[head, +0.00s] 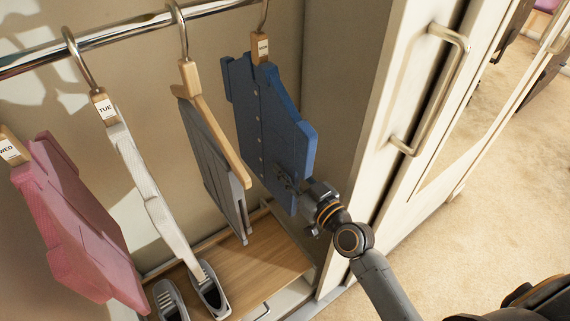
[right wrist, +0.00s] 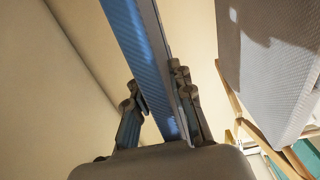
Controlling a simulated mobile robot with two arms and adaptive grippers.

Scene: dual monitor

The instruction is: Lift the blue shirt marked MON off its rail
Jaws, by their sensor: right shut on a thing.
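The blue shirt (head: 270,120) hangs at the right end of the rail (head: 130,32). Its wooden hanger carries a tag (head: 262,47) that seems to read MON, and its hook goes up to the rail, whose top contact is cut off by the frame. My right gripper (head: 291,187) is at the shirt's lower right part, shut on it. In the right wrist view, the fingers of the gripper (right wrist: 162,108) lie on both sides of the shirt's thin edge (right wrist: 143,45). My left gripper is not in view.
Left of the shirt hang grey trousers (head: 212,150), a white shirt (head: 145,180) tagged TUE and a pink shirt (head: 80,225) tagged WED. Shoes (head: 208,290) stand on the wooden base (head: 265,255). The wardrobe door with a handle (head: 440,90) is close on the right.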

